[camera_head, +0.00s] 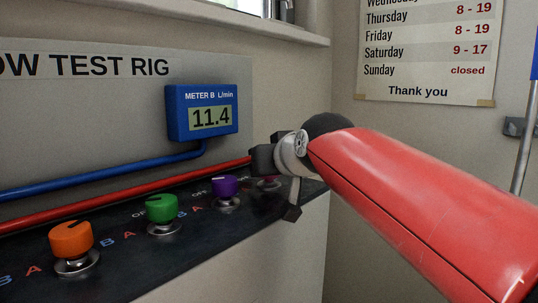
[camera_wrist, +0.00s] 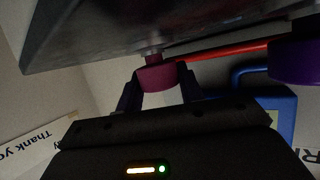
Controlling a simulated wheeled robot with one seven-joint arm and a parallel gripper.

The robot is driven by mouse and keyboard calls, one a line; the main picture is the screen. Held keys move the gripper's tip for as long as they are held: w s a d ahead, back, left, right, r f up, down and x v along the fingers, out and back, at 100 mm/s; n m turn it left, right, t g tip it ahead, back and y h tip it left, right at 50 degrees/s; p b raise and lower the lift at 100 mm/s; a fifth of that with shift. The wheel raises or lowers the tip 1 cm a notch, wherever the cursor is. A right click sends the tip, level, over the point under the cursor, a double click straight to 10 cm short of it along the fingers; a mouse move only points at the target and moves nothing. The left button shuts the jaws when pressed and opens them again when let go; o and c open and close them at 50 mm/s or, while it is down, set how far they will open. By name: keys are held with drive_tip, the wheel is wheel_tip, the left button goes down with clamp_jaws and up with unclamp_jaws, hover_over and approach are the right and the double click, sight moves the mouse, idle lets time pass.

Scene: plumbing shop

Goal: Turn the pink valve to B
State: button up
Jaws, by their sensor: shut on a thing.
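The pink valve (camera_wrist: 156,76) shows in the wrist view as a round pink knob on a short stem. My gripper (camera_wrist: 158,92) has its dark fingers on both sides of this knob and is shut on it. In the head view the pink valve (camera_head: 268,183) stands at the far right end of the dark panel, mostly hidden behind my gripper (camera_head: 277,180). Its pointer mark and its letters are hidden, so I cannot tell its setting. The blue meter B (camera_head: 203,112) on the wall reads 11.4 L/min.
An orange valve (camera_head: 71,240), a green valve (camera_head: 161,208) and a purple valve (camera_head: 224,187) stand in a row left of the pink one. The purple valve (camera_wrist: 297,62) is close to my gripper. A red pipe (camera_head: 125,191) and a blue pipe (camera_head: 105,173) run behind them.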

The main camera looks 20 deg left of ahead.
drive_tip(key=shift+m+t+h+p, duration=0.5)
drive_tip(key=shift+m+p, duration=0.1)
drive_tip(key=shift+p, duration=0.1)
drive_tip(key=o, duration=1)
drive_tip(key=v, duration=0.8)
drive_tip(key=shift+b, duration=0.3)
